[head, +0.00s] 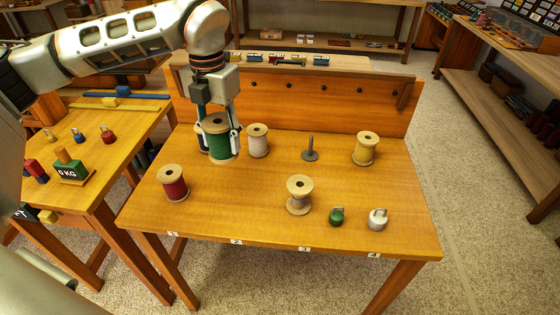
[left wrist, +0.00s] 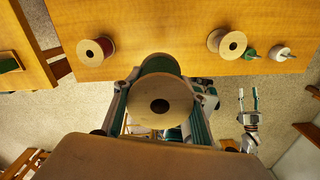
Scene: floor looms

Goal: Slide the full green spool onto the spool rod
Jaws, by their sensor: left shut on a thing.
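The full green spool (head: 219,138) has pale wooden ends and is upright. My left gripper (head: 218,138) is shut on it, one finger on each side, and it looks larger than the other spools, as if held above the table. In the left wrist view the green spool (left wrist: 160,101) shows end-on between the fingers, its round end with a dark hole facing the camera. The spool rod (head: 310,149) is a grey upright peg on a round base, bare, to the right of the held spool. My right gripper (left wrist: 248,100) shows in the left wrist view, fingers apart and empty.
On the table (head: 240,205) stand a red spool (head: 173,184), a white spool (head: 258,140), a yellow spool (head: 366,148) and a nearly bare spool (head: 299,195). A wooden back panel (head: 300,105) rises behind.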

